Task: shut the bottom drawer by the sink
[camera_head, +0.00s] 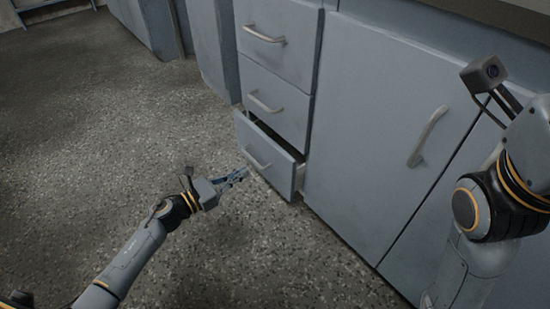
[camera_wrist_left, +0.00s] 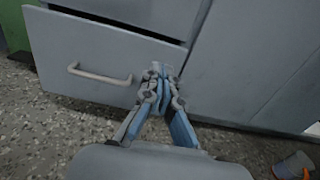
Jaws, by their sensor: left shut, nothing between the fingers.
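The bottom drawer (camera_head: 270,159) is the lowest of three grey drawers and stands partly open, with a dark gap above its front. Its front and handle also show in the left wrist view (camera_wrist_left: 100,57), with the dark opening along its top edge. My left gripper (camera_head: 240,174) is shut and empty, just in front of the drawer. In the left wrist view the fingertips (camera_wrist_left: 158,70) are at the right part of the drawer front, right of the handle; I cannot tell whether they touch it. My right arm is at the right, its fingers out of view.
Two closed drawers (camera_head: 273,100) sit above. A cabinet door (camera_head: 385,130) with a curved handle adjoins on the right. The speckled floor (camera_head: 120,120) is clear at the left.

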